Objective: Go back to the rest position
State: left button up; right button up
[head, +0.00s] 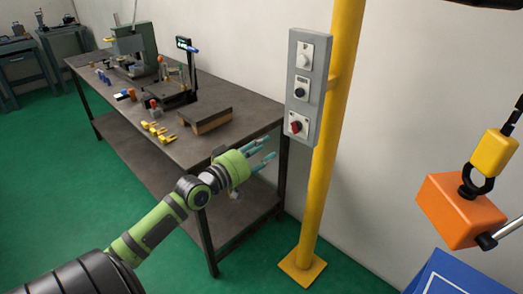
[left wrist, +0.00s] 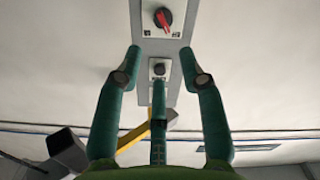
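My left gripper (head: 268,149) is in front of the workbench's right end, to the left of the grey control box on the yellow post. Its fingers are spread, with nothing between them. In the left wrist view the open fingers (left wrist: 160,60) point toward the control box, whose red knob (left wrist: 163,18) and black knob (left wrist: 158,69) show beyond and between them. In the head view the fingers look apart from the box (head: 302,85). My right gripper is not in view.
The yellow post (head: 331,140) stands close to the right of my left gripper. The workbench (head: 235,108) holds a wooden-sided block (head: 206,120), yellow pieces and fixtures. An orange block (head: 460,208) hangs at the right above a blue object (head: 465,275). Green floor is clear at left.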

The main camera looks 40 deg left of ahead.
pick_arm(q)
jog(key=shift+f, duration=0.1)
dwell(0.4)
